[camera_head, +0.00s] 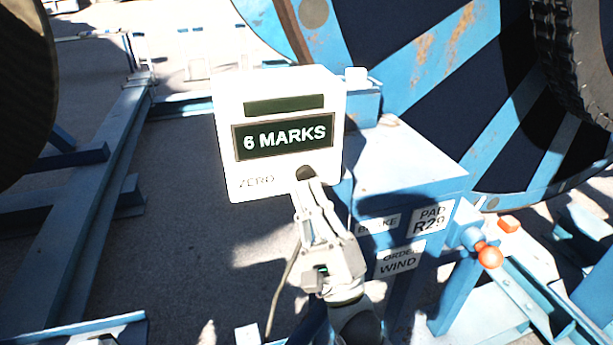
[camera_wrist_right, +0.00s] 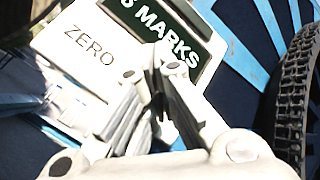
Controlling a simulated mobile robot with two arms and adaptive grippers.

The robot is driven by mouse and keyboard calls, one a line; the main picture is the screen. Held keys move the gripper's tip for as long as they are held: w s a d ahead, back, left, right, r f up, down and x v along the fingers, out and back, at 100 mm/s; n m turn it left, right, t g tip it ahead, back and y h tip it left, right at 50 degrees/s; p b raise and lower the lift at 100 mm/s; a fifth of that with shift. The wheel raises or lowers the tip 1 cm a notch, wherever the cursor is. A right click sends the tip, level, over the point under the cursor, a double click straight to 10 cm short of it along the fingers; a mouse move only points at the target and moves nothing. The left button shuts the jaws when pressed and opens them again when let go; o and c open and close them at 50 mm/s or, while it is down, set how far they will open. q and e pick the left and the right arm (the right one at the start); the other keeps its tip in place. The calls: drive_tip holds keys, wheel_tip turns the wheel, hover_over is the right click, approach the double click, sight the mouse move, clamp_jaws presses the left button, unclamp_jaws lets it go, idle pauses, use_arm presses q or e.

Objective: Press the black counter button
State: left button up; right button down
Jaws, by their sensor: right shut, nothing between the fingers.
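The white counter box (camera_head: 226,115) stands in the middle of the head view. Its dark display (camera_head: 284,136) reads "6 MARKS", with "ZERO" printed below it. The black button (camera_head: 305,173) is at the lower right of its face, partly hidden by my right gripper (camera_head: 306,181). That gripper is shut and empty, its tips at the button; I cannot tell if they touch it. In the right wrist view the shut fingertips (camera_wrist_right: 155,72) lie over the box face (camera_wrist_right: 75,52) beside "ZERO", and the button is hidden. My left gripper is not in view.
A blue post with a pale top (camera_head: 405,158) and labels stands right of the box. Behind it is a large blue-striped reel (camera_head: 425,60) with a black tyre (camera_head: 570,60). An orange knob (camera_head: 490,257) is at lower right. Blue rails (camera_head: 75,240) lie on the left.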

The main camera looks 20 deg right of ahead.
drive_tip(key=shift+w, duration=0.15)
drive_tip(key=shift+w, duration=0.3)
drive_tip(key=shift+w, duration=0.55)
idle(1.0)
drive_tip(key=shift+s, duration=1)
drive_tip(key=s, duration=0.5)
drive_tip(key=shift+d, duration=0.1)
